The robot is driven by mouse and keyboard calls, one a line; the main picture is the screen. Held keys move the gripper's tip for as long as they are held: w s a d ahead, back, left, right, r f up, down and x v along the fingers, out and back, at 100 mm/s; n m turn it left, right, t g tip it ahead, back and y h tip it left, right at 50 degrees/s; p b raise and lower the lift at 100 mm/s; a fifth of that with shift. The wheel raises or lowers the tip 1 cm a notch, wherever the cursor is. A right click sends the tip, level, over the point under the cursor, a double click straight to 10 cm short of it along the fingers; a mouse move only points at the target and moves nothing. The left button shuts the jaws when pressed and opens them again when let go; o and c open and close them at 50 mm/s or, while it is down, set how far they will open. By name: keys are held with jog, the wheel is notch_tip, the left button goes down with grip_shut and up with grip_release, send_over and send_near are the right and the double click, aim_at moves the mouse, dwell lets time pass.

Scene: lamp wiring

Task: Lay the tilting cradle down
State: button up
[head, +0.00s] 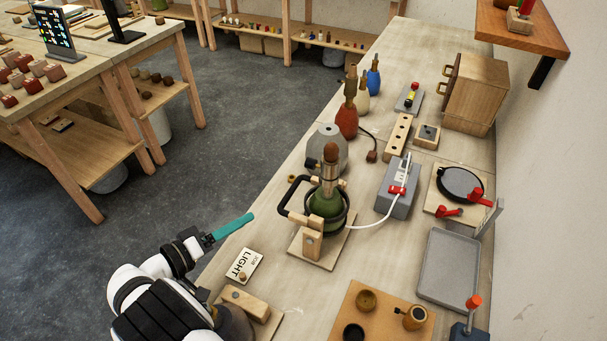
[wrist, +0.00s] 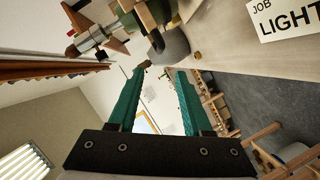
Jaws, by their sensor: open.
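The tilting cradle (head: 312,240) stands on a pale wooden base, with a black ring and a black looped handle (head: 286,197) on its left. A green bottle-shaped lamp body (head: 328,203) sits upright inside the ring, with a brown knob on top. A white cable runs from the lamp to a grey box (head: 397,195). My gripper (head: 246,219) is open and empty, left of the cradle and apart from the handle. In the wrist view its teal fingers (wrist: 160,72) are spread, with part of the cradle and lamp (wrist: 125,12) cut off at the top.
A LIGHT job card (head: 241,266) and a wooden block (head: 245,302) lie in front of my gripper. A grey rounded vessel (head: 327,143) stands behind the cradle. A tray with cups (head: 380,315) is at the front right. The bench's left edge runs close to my arm.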

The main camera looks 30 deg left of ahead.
aim_at(289, 193)
jog(key=x, duration=1.5)
jog(key=shift+w+d+f, duration=0.15)
jog(key=shift+w, duration=0.2)
grip_shut()
dwell(0.5)
